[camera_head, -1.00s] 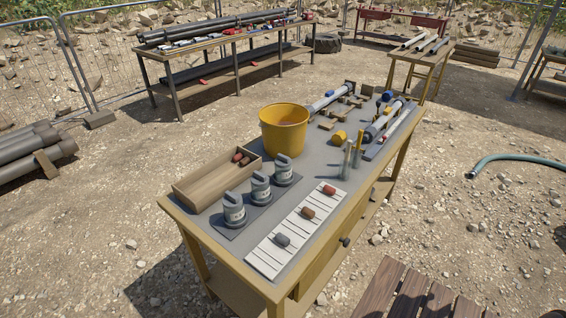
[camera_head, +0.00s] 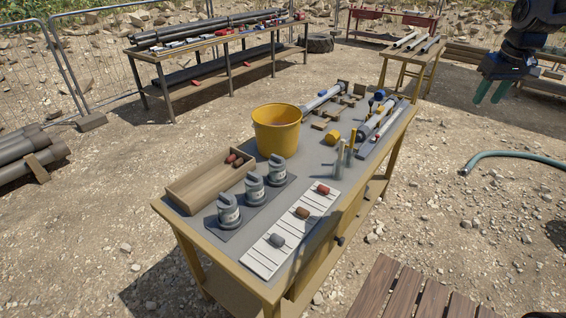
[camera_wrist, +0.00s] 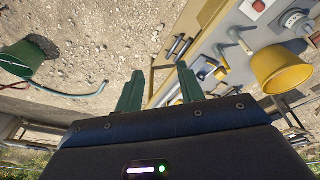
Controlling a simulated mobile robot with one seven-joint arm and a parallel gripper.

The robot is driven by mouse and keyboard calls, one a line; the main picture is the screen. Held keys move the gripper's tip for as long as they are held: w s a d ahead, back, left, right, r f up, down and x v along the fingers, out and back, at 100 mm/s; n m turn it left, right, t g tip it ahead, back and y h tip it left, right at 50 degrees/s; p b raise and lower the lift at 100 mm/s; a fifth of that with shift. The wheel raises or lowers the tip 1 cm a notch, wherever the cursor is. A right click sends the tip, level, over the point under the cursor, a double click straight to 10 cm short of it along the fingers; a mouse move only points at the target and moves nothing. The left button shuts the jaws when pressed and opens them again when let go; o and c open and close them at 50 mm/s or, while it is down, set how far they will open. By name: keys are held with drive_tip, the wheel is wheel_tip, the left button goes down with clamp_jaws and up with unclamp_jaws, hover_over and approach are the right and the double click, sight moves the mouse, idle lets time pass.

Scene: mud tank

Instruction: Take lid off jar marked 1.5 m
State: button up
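Three grey jars with grey lids stand upright in a row on a dark mat near the front left of the work table: a front jar (camera_head: 228,214), a middle jar (camera_head: 254,192) and a back jar (camera_head: 277,172). Each has a pale label, too small to read, so I cannot tell which is marked 1.5 m. All three lids are on. My gripper (camera_head: 490,90) hangs in the air at the upper right, well away from the jars. Its two green fingers are apart with nothing between them, as the wrist view also shows (camera_wrist: 158,88).
A wooden tray (camera_head: 190,198) with reddish pieces lies left of the jars. A yellow bucket (camera_head: 276,132) stands behind them. A white card (camera_head: 262,258) with several samples lies to their right. Upright tubes (camera_head: 339,160) stand farther right, with a hose (camera_head: 520,160) on the ground.

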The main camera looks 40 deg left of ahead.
drive_tip(key=w+a+f+n, duration=0.2)
drive_tip(key=a+f+n, duration=0.1)
drive_tip(key=a, duration=1.2)
drive_tip(key=n+g+h, duration=0.1)
drive_tip(key=n+g, duration=0.1)
drive_tip(key=n, duration=0.5)
hover_over(277, 160)
wheel_tip(277, 160, down, 19)
drive_tip(key=f, duration=1)
drive_tip(key=shift+w+a+f, duration=0.3)
drive_tip(key=shift+w+a, duration=0.05)
clamp_jaws()
